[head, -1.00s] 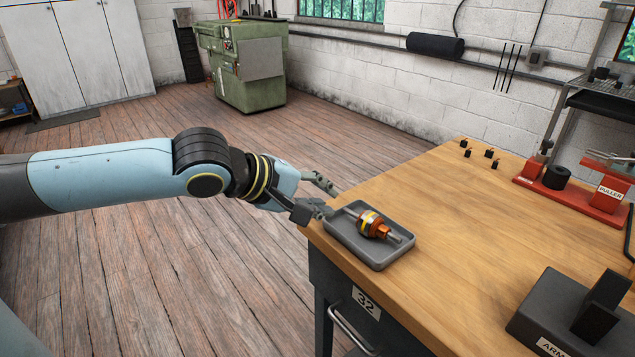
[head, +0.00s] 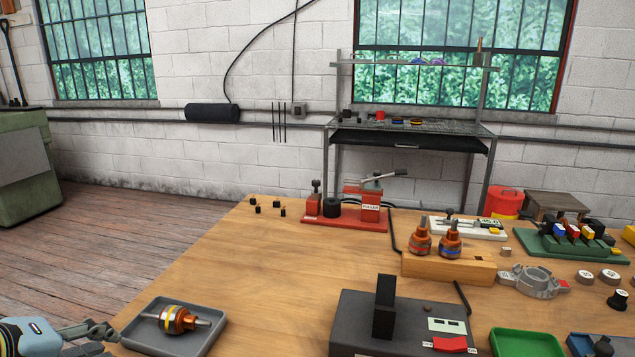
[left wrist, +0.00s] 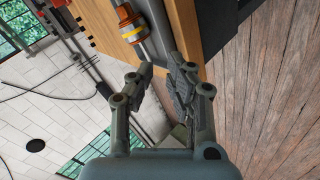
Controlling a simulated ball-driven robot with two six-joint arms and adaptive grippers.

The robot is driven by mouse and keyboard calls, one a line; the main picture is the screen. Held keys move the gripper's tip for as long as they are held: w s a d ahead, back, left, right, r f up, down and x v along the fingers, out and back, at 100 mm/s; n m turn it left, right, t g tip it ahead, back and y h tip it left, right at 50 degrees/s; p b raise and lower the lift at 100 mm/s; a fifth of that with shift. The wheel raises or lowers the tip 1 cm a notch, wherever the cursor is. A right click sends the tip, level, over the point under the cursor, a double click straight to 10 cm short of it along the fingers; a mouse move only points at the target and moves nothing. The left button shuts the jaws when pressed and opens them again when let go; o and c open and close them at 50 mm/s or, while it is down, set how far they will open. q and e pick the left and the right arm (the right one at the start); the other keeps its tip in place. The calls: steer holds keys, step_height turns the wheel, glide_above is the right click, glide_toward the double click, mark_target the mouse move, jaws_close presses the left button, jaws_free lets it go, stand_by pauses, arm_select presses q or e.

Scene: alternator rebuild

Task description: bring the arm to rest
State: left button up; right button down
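My left gripper (head: 100,340) is at the lower left of the head view, beside the near left corner of the grey tray. Its two fingers are spread with an empty gap between them in the left wrist view (left wrist: 160,72). An orange rotor with a yellow band (head: 176,320) lies on its side in the grey tray (head: 160,344), apart from the fingers. The rotor also shows in the left wrist view (left wrist: 131,24), beyond the fingertips. My right gripper is in neither view.
The wooden bench (head: 262,262) is bare right of the tray. A black press-like block (head: 355,312) stands at front centre. A red puller stand (head: 345,218), a wooden block with two rotors (head: 440,268) and a green rack (head: 565,247) stand further back. Open floor lies left.

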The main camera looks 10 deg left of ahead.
arm_select(q)
steer(key=s+d+f+m+g+y, duration=0.1)
steer(key=s+d+m+g, duration=0.55)
steer(key=s+m, duration=0.65)
steer(key=s+a+f+b, duration=0.1)
steer(key=s+f+b, duration=0.1)
steer(key=f, duration=1.4)
steer(key=s+a+f+b, duration=0.1)
steer(key=s+f+b, duration=0.1)
steer(key=f, duration=1.4)
steer(key=s+f+g+b, duration=0.2)
steer(key=s+f+b, duration=0.1)
steer(key=s+f, duration=1.4)
steer(key=shift+s+a+f+b, duration=0.2)
steer(key=shift+a+f+b, duration=0.15)
steer(key=shift+f, duration=0.35)
